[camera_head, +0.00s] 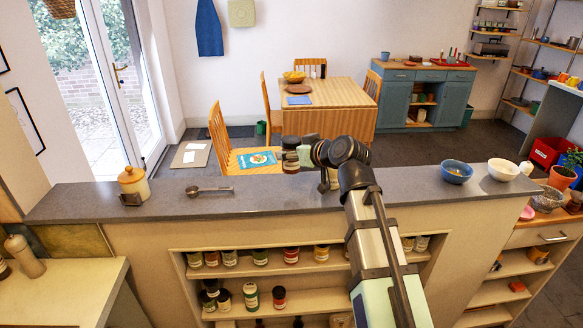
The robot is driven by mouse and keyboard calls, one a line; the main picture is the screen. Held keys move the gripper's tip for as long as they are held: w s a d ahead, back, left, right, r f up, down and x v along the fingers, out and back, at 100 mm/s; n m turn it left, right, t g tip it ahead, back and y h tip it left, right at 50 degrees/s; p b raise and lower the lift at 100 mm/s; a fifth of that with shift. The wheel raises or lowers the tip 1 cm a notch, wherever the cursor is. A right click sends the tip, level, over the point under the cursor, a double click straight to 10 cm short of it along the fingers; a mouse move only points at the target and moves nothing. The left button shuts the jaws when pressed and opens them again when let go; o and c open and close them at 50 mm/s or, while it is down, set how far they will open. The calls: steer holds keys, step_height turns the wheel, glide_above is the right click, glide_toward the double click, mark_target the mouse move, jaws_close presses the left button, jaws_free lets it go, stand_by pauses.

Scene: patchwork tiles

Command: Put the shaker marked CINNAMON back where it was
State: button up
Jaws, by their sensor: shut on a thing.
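My gripper (304,154) is above the far edge of the grey counter, pointing left. It is shut on a dark-lidded shaker (291,155), held upright in front of the dining table. Its label is too small to read, so I cannot confirm CINNAMON. Below the counter, a spice shelf (300,270) holds several shakers in two rows. The upper row includes a red-labelled shaker (291,255) and a yellowish one (321,252), with gaps between some jars. The lower row includes a green-labelled jar (251,296). My arm hides the shelf's right-middle part.
The counter (260,197) bears a lidded canister (133,183), a metal scoop (208,190), a blue bowl (456,171) and a white bowl (503,169). The counter is clear between the scoop and my arm. A dining table (340,95) and chairs stand beyond.

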mark_target(297, 172)
steer(key=shift+f+p, duration=0.55)
steer(key=shift+f, duration=2.45)
steer(key=shift+f, duration=0.15)
steer(key=o, duration=1.3)
steer(key=shift+r, duration=0.2)
steer(key=shift+s+d, duration=0.2)
steer(key=shift+s, duration=0.1)
steer(key=b+v, duration=0.3)
steer(key=v, duration=0.8)
